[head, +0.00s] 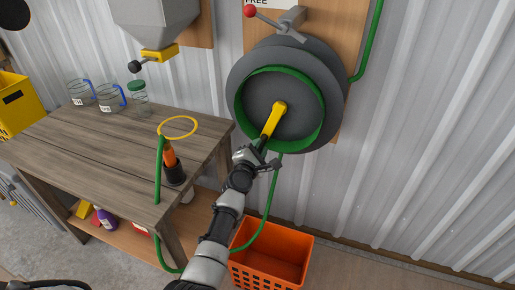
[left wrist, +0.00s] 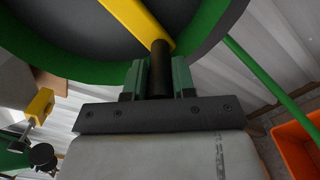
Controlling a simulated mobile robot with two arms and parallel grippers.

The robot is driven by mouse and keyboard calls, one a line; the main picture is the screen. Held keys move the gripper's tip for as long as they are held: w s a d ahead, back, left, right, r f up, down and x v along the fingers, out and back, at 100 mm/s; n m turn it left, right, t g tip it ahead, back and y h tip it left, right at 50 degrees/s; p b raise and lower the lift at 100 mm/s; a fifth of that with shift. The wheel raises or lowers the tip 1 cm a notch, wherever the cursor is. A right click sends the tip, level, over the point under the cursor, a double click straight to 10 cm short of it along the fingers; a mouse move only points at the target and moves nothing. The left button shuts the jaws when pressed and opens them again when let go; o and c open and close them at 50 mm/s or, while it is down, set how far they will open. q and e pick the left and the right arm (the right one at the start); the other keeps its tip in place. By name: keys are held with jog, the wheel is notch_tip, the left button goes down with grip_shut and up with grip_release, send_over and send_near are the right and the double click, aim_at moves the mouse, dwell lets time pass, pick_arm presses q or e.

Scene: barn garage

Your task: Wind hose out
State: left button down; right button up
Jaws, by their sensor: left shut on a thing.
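The grey hose reel (head: 240,75) is mounted on a wooden board on the wall, with green hose (head: 247,82) wound around its drum. A yellow crank (head: 274,118) points down and left from the hub. My left gripper (head: 258,153) is shut on the crank's black handle (left wrist: 160,68), which sits between its jaws in the left wrist view. Green hose hangs from the reel (head: 268,205), loops low and rises beside the table to an orange and black nozzle (head: 173,172) near a yellow ring (head: 178,119). My right gripper is not in view.
A wooden table (head: 95,145) with glass mugs (head: 108,99) and a jar stands at the left. An orange crate (head: 268,270) is on the floor below the reel. A red-knobbed lever (head: 250,11) is above the reel, near a sign reading "FREE".

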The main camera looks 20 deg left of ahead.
pick_arm(q)
jog(key=shift+f, duration=0.15)
jog(key=c, duration=0.9)
grip_release()
jog(key=shift+s, duration=0.1)
jog(key=s+p, duration=0.1)
jog(key=s, duration=0.9)
jog(key=shift+s+a, duration=0.15)
jog(key=shift+s, duration=0.2)
